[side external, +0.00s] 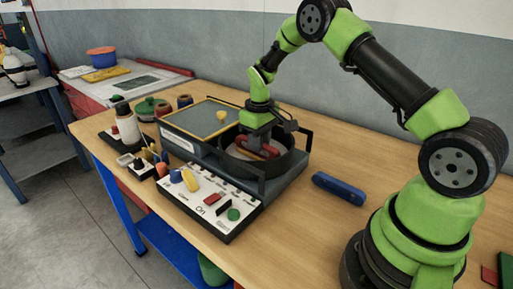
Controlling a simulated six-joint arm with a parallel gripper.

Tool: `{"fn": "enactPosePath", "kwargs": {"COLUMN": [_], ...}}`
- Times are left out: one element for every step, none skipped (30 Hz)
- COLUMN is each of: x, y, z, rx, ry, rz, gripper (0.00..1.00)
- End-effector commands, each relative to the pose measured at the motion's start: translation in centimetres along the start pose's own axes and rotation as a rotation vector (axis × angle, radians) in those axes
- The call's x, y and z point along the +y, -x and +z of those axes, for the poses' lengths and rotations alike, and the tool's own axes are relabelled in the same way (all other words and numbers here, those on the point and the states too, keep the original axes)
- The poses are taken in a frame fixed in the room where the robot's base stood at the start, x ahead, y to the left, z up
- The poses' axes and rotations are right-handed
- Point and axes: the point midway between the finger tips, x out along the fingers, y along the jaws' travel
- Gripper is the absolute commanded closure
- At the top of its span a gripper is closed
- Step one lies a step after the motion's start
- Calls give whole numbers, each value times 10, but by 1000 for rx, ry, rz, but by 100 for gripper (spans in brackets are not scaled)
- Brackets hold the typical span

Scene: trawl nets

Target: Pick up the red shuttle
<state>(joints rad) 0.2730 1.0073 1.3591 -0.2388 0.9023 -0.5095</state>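A red, elongated piece that looks like the red shuttle (268,150) is low inside the round black tray at the middle of the bench. My gripper (256,140) points down into this tray, right at the red piece. The grey gripper body and the tray's rim partly hide the piece. The fingertips are too small and covered to tell whether they are open or shut, or whether they touch it.
A blue shuttle-shaped piece (339,188) lies on the wooden bench (290,225), right of the tray. The black tray wall (287,171) and upright handles surround my gripper. A framed mesh panel (200,118), a control panel (206,204) and bottles (126,124) stand to the left.

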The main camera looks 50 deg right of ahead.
Motion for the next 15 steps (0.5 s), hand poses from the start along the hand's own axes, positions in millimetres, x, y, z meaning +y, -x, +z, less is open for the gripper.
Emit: {"fn": "enactPosePath", "kwargs": {"x": [0, 0, 0, 0, 0, 0, 0, 0, 0, 0, 0, 0, 0, 0, 0], "y": [0, 0, 0, 0, 0, 0, 0, 0, 1, 2, 4, 8, 13, 17, 25], "z": [0, 0, 0, 0, 0, 0, 0, 0, 0, 0, 0, -1, -1, -1, -1], "rx": [0, 0, 0, 0, 0, 0, 0, 1, 1, 1, 2, 3, 4, 4, 6], "ry": [0, 0, 0, 0, 0, 0, 0, 0, 0, 0, 0, 0, 0, 0, 0], "rz": [0, 0, 0, 0, 0, 0, 0, 0, 0, 1, 1, 1, 2, 2, 2], "gripper": [100, 100, 100, 100, 100, 100, 100, 100, 100, 100, 100, 100, 100, 100, 100]}}
